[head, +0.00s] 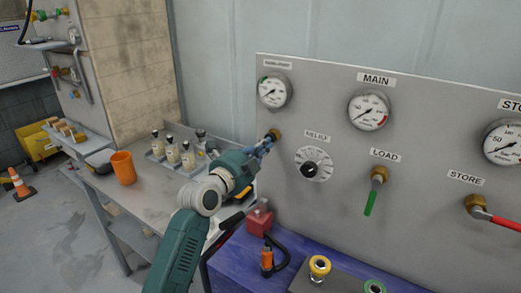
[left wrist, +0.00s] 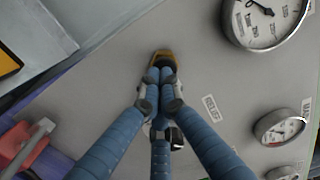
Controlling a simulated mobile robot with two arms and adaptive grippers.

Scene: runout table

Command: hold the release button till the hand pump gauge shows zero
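The small gauge (head: 273,91) sits at the panel's upper left, under a label too blurred to read. Its needle appears to point to the lower left, but its reading is too small to tell. It also shows in the left wrist view (left wrist: 268,20). The brass button (head: 275,134) is below this gauge, and it shows in the left wrist view (left wrist: 161,56). My left gripper (head: 266,143) has its blue fingers drawn together, with tips at the button and partly covering it. I cannot tell whether the button is pressed in. My right gripper is out of view.
The relief dial (head: 314,164), main gauge (head: 369,110), green load lever (head: 371,201) and red store lever (head: 497,219) are on the panel. A red block (head: 260,218) stands below. An orange cup (head: 123,167) and a tray of bottles (head: 172,164) are on the left table.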

